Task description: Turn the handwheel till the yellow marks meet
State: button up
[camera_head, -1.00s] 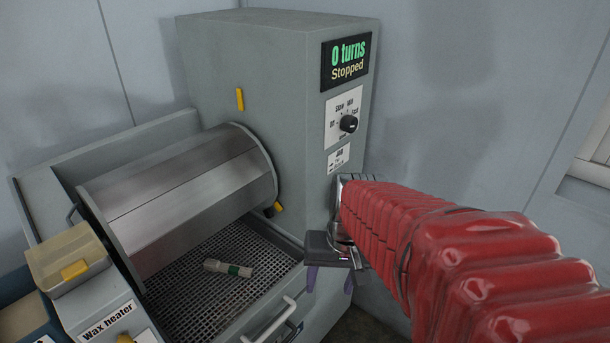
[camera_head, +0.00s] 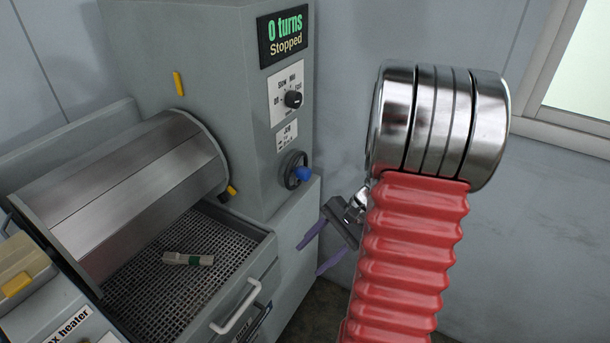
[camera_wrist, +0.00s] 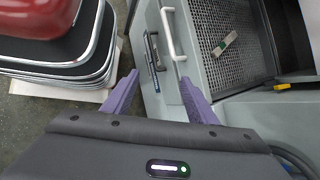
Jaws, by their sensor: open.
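The handwheel (camera_head: 290,169) is a small dark wheel with a blue knob (camera_head: 303,174) on the machine's right face, under the dial. One yellow mark (camera_head: 178,83) is upright on the grey housing above the metal drum (camera_head: 130,175). The other yellow mark (camera_head: 232,191) is on the drum's right rim, low down, well apart from the first. My gripper (camera_head: 308,261) has purple fingers, is open and empty, and hangs below and right of the handwheel, apart from it. It also shows in the wrist view (camera_wrist: 160,82), where the handwheel is not seen.
The display (camera_head: 285,38) reads "0 turns, Stopped". A dial (camera_head: 293,99) sits below it. A mesh tray (camera_head: 150,285) holds a small pale tool with a green band (camera_head: 188,259). A drawer handle (camera_head: 236,306) sticks out in front. Free space lies right of the machine.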

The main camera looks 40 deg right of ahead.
jog(key=w+d+f+m+t+y, duration=0.1)
jog(key=w+d+f+m+t, duration=0.2)
jog(key=d+m+t, duration=0.3)
jog(key=m+t+h, duration=0.2)
jog(key=m+t, duration=0.6)
jog(key=m, duration=0.1)
send_near(309, 176)
jog(key=v, duration=0.4)
jog(key=shift+w+r, duration=0.1)
jog(key=shift+w, duration=0.05)
jog(key=x, duration=1.3)
jog(key=shift+w+a, duration=0.15)
jog(key=shift+w, duration=0.2)
jog(key=shift+c, duration=0.4)
